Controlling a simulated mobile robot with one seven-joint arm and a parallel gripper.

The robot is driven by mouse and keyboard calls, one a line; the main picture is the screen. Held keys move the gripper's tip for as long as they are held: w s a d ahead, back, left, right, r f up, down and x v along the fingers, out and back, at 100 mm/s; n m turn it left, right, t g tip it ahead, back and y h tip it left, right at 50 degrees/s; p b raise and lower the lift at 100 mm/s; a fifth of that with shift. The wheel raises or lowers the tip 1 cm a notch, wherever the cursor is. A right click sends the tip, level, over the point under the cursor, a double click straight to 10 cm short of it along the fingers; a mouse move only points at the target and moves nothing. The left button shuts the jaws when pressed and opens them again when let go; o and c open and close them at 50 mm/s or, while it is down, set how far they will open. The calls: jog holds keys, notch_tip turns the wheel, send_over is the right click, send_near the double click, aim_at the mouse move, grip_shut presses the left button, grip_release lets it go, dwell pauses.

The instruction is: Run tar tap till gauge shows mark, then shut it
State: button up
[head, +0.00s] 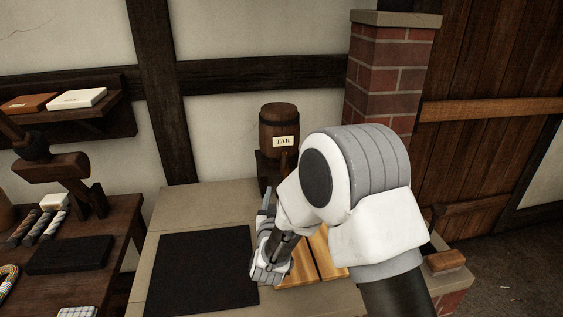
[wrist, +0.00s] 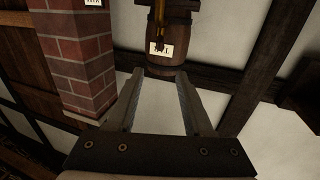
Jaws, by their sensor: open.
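The tar barrel (head: 280,130) is a small dark wooden cask with a pale label reading TAR, set on a dark stand at the back of the bench. In the wrist view the barrel (wrist: 178,60) is ahead of the fingertips, with a thin brass-coloured upright part (wrist: 162,25) in front of it. I cannot tell whether that part is the tap or the gauge, and no level or mark is readable. My gripper (head: 266,200) is low in front of the barrel; in the wrist view its fingers (wrist: 160,80) are apart with nothing between them.
A brick chimney (head: 384,85) stands right of the barrel. A black mat (head: 200,270) lies on the bench's left part, and wooden boards (head: 322,255) lie partly under my arm. A side table (head: 120,220) with rope samples is at the left.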

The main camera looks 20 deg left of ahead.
aim_at(283, 163)
jog(key=w+a, duration=0.1)
jog(key=w, duration=0.4)
jog(key=w+a, duration=0.1)
jog(key=w, duration=0.4)
jog(key=w+a+p, duration=0.1)
jog(key=w, duration=0.5)
grip_shut()
jog(key=shift+d, duration=0.1)
dwell(1.0)
